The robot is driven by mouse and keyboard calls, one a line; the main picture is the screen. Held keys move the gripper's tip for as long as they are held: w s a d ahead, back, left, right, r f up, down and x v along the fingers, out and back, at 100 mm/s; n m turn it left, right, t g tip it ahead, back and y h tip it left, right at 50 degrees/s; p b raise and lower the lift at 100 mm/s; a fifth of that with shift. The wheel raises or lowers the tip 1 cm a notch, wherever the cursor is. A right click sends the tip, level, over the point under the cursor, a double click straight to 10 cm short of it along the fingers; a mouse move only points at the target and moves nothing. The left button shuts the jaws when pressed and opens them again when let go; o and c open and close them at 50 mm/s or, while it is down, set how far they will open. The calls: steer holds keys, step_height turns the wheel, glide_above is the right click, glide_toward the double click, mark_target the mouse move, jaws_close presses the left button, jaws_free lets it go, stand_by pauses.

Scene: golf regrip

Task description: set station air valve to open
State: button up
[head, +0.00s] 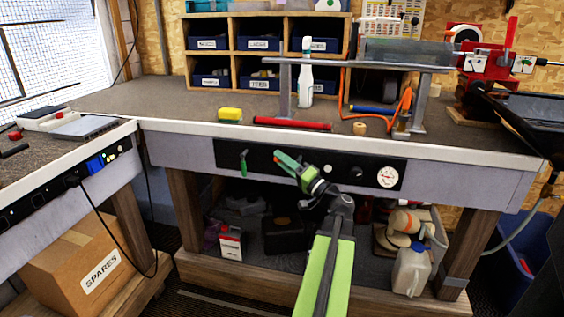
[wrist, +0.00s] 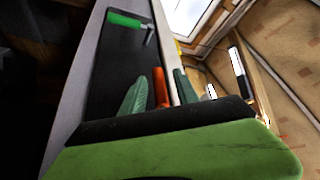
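A small green lever handle (head: 243,160) stands roughly upright near the left end of the black panel (head: 220,150) on the bench's front. In the wrist view the green handle (wrist: 125,19) lies across the panel, with a short metal stem beside it. My gripper (head: 281,159) is in front of the panel, to the right of the lever and apart from it. Its two teal fingers (wrist: 160,92) are spread. An orange-red bar shows between them in the wrist view; I cannot tell whether it is held or part of something behind.
The panel also carries dark knobs (head: 327,170) and a round white gauge (head: 388,177). A side bench (head: 60,175) stands at the left.

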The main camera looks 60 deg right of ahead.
steer(key=b+v, duration=0.4)
steer(key=v, duration=1.3)
steer(key=shift+b, duration=0.4)
steer(key=shift+w, duration=0.15)
